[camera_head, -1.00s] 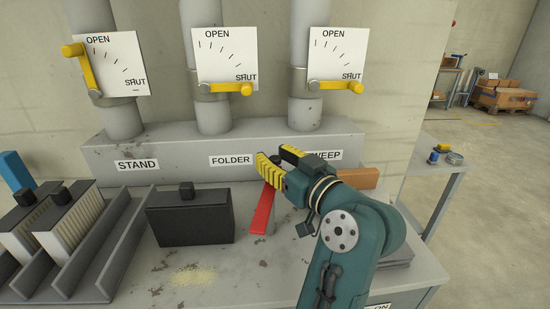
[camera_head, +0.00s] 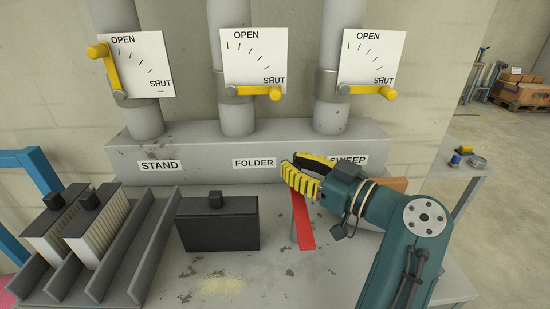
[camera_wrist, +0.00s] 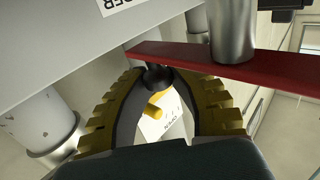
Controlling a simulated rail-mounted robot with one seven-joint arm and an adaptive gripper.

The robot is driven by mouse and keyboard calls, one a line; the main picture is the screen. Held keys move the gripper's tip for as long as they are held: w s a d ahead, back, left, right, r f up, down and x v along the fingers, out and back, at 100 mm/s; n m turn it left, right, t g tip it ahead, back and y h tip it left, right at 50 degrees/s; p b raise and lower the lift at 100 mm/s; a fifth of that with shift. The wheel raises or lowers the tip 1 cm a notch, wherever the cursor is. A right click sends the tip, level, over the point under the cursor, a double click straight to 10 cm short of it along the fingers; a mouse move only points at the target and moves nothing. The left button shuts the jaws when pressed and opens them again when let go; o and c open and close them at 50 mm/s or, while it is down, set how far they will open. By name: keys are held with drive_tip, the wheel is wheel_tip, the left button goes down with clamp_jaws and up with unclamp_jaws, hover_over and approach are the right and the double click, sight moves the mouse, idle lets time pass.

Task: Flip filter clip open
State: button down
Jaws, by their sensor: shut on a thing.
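My gripper (camera_head: 292,168) is at the bar's far end, beside the FOLDER label. Its yellow ribbed fingers (camera_wrist: 158,85) are closed around the black knob in the wrist view. In the head view the fingers hide the knob. A silver cylinder (camera_wrist: 230,30) stands against the bar.
A black box with a knob (camera_head: 217,225) stands left of the bar. Pleated filters (camera_head: 95,235) sit in a grey rack (camera_head: 150,240) further left. Three valve levers hang on pipes behind; the left one (camera_head: 103,60) points up, the middle (camera_head: 255,93) and right (camera_head: 370,91) lie flat.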

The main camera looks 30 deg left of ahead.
drive_tip(key=c, duration=0.9)
unclamp_jaws()
drive_tip(key=s+d, duration=0.1)
drive_tip(key=d, duration=1.1)
drive_tip(key=shift+s, duration=0.25)
